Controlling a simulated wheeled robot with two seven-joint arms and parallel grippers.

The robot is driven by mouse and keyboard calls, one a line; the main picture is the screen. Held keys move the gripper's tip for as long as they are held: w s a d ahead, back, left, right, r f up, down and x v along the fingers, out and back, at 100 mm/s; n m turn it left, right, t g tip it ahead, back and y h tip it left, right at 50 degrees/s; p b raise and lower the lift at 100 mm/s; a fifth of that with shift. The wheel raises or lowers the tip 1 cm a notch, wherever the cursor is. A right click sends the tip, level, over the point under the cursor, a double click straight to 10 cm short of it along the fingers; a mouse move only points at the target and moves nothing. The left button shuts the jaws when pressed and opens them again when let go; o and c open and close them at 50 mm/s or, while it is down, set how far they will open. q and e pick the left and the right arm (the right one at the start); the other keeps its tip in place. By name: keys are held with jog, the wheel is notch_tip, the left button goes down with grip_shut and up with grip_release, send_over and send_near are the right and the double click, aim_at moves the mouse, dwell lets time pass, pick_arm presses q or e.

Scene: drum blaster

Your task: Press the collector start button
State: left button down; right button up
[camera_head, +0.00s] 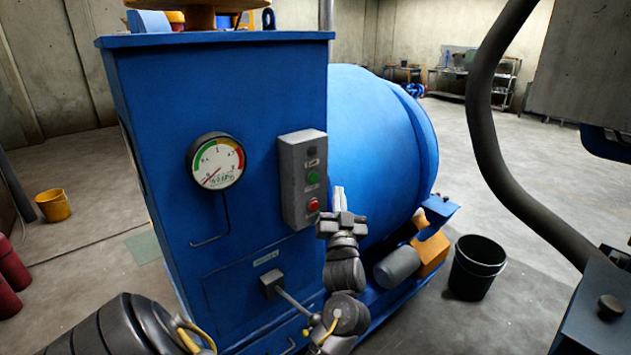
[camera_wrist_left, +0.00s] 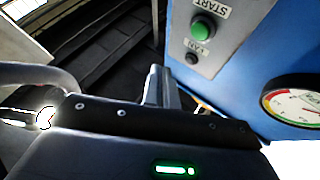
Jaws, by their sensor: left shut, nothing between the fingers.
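The grey control box (camera_head: 303,180) is fixed to the front of the blue cabinet, right of the gauge. Its green button (camera_head: 313,178) sits above a red button (camera_head: 313,204). In the left wrist view the green button (camera_wrist_left: 203,28) shows beside the upside-down word START, with a dark button (camera_wrist_left: 192,59) close by. My left gripper (camera_head: 339,196) is shut and empty, fingers pointing up, just right of the box's lower right edge. Its fingers (camera_wrist_left: 157,84) also show in the wrist view, apart from the green button. My right gripper is not in view.
The blue cabinet (camera_head: 150,130) carries a round gauge (camera_head: 216,161) and a lever (camera_head: 285,292). A large blue drum (camera_head: 380,150) stands behind the gripper. A thick dark hose (camera_head: 485,120) hangs at right. A black bucket (camera_head: 476,268) and a yellow bucket (camera_head: 54,205) stand on the floor.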

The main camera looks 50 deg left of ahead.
aim_at(314, 178)
pick_arm(q)
jog(key=a, duration=0.6)
jog(key=shift+w+b, duration=0.3)
jog(key=shift+b, duration=0.1)
jog(key=shift+a, duration=0.2)
dwell(1.6)
jog(key=shift+a, duration=0.3)
jog(key=shift+a, duration=0.45)
dwell(0.6)
jog(key=shift+d, duration=0.1)
jog(key=shift+d+p, duration=0.45)
jog(key=shift+d, duration=0.35)
